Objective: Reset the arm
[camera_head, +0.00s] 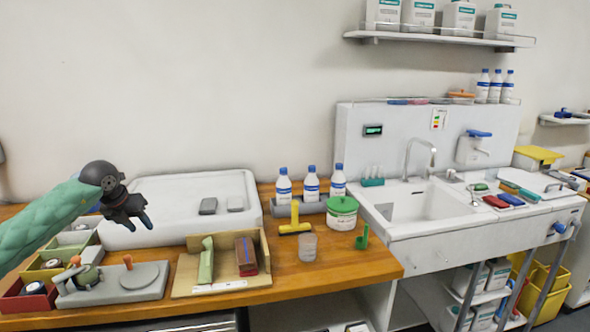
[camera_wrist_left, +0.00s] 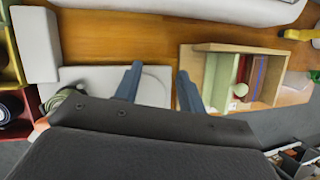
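My left arm, in a green quilted sleeve, comes in from the left in the head view. Its dark left gripper (camera_head: 141,222) hangs above the left part of the wooden bench, in front of the white basin. In the left wrist view the two blue-grey fingers of the gripper (camera_wrist_left: 158,83) stand apart with nothing held between them. Below them are a grey base plate (camera_wrist_left: 152,92) and part of a wooden tray (camera_wrist_left: 268,50). My right arm and gripper are not in view.
The wooden bench (camera_head: 330,272) holds a white basin (camera_head: 170,190), coloured bins (camera_head: 28,300), a grey fixture (camera_head: 140,280), a wooden tray (camera_head: 222,284), bottles (camera_head: 312,185), a yellow tool (camera_head: 295,222) and a green-lidded tub (camera_head: 342,212). A sink (camera_head: 425,204) stands right. Air above the bench is free.

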